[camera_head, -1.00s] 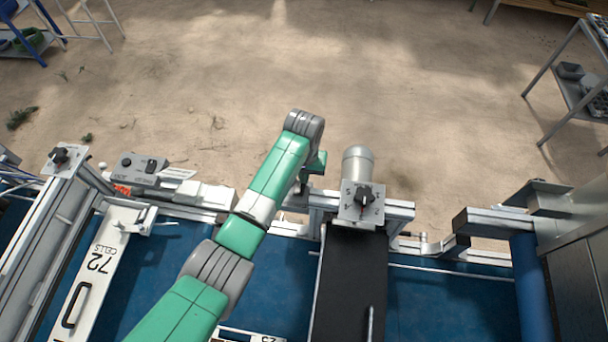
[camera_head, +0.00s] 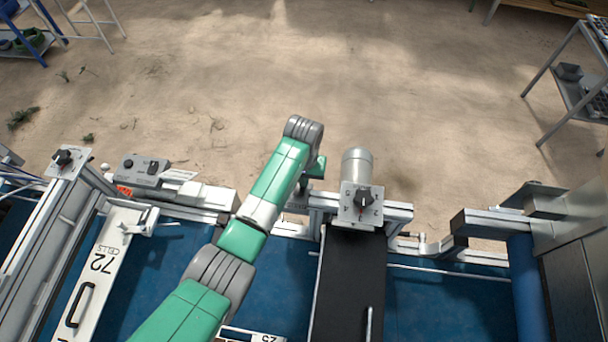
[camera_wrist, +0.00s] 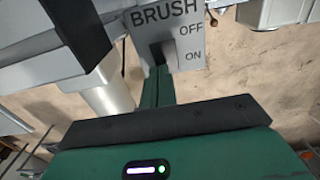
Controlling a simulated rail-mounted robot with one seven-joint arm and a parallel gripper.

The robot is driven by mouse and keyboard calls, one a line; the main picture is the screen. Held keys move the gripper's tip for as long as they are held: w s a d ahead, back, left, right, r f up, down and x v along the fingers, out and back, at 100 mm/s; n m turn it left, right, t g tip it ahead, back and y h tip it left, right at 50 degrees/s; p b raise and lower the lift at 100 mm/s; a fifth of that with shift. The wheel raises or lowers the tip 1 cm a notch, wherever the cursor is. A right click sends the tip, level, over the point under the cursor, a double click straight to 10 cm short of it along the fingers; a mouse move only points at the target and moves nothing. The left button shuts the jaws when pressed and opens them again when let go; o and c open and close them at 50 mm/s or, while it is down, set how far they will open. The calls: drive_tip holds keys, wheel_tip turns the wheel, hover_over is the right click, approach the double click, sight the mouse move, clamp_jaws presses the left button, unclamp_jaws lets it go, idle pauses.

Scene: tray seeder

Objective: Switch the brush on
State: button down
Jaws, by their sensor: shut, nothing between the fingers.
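The brush switch plate (camera_wrist: 188,38) is grey and shows at the top of the wrist view, marked BRUSH, with OFF above ON. A dark switch (camera_wrist: 160,50) sits left of these words. Its lever position cannot be made out, as my fingers partly cover it. My gripper (camera_wrist: 163,75) is shut and empty, its green fingers reaching up to the switch's lower part. Whether they touch it cannot be told. In the head view, my arm hides the fingertips and the brush switch.
A speed knob plate (camera_head: 361,212) with a grey motor (camera_head: 357,163) stands right of my arm. A black belt (camera_head: 347,285) runs below it. Bare floor lies beyond the machine.

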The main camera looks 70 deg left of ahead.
drive_tip(key=shift+s+d+r+p, duration=0.15)
drive_tip(key=shift+d+r+p, duration=0.1)
drive_tip(key=shift+p, duration=0.1)
drive_tip(key=shift+r+p, duration=0.35)
drive_tip(key=shift+p, duration=0.05)
wheel_tip(320, 180, up, 13)
drive_tip(key=w+a+p, duration=0.1)
drive_tip(key=a, duration=0.1)
drive_tip(key=shift+w+a+p, duration=0.2)
drive_tip(key=shift+w+p, duration=0.1)
drive_tip(key=shift+p, duration=0.05)
